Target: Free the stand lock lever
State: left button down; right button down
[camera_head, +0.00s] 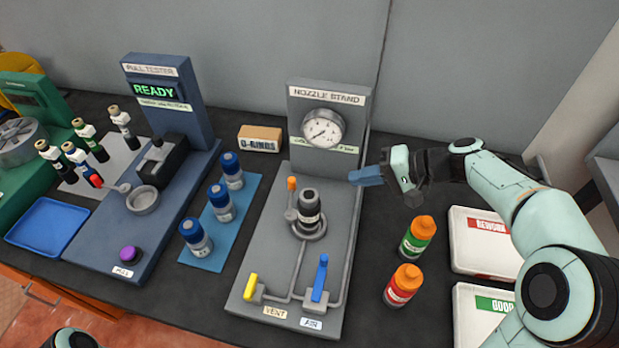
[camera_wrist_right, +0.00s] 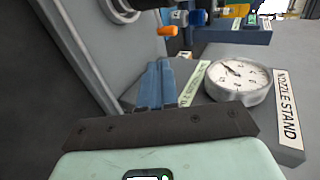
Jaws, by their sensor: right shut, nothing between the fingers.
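The nozzle stand (camera_head: 255,250) stands in the middle of the bench, with a round gauge (camera_head: 323,129) on its back panel. The lock lever with an orange tip (camera_head: 292,184) points up beside a black and grey nozzle (camera_head: 309,209) seated in a round holder. The orange tip also shows in the right wrist view (camera_wrist_right: 167,31). My right gripper (camera_head: 364,177) is shut and empty at the right edge of the stand, apart from the lever. Its blue fingers (camera_wrist_right: 157,85) lie together in the wrist view. My left gripper is out of view.
The stand's front has a yellow vent handle (camera_head: 250,287) and a blue air handle (camera_head: 320,277). Blue-capped bottles (camera_head: 220,203) stand left.

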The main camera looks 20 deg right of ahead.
aim_at(292, 178)
jog(key=x, duration=0.9)
jog(key=shift+w+a+r, duration=0.1)
jog(key=shift+w+a, duration=0.65)
jog(key=shift+a, duration=0.25)
jog(key=shift+w+a, duration=0.45)
jog(key=shift+a, duration=0.1)
jog(key=shift+w+a+n+g+y+p, duration=0.2)
jog(key=shift+w+n+g+y+p, duration=0.2)
jog(key=shift+n+g, duration=0.15)
jog(key=shift+a, duration=0.1)
jog(key=shift+w+a+b, duration=0.7)
jog(key=shift+w+a, duration=0.3)
jog(key=shift+a, duration=0.25)
jog(key=v, duration=1.3)
jog(key=shift+d, duration=0.2)
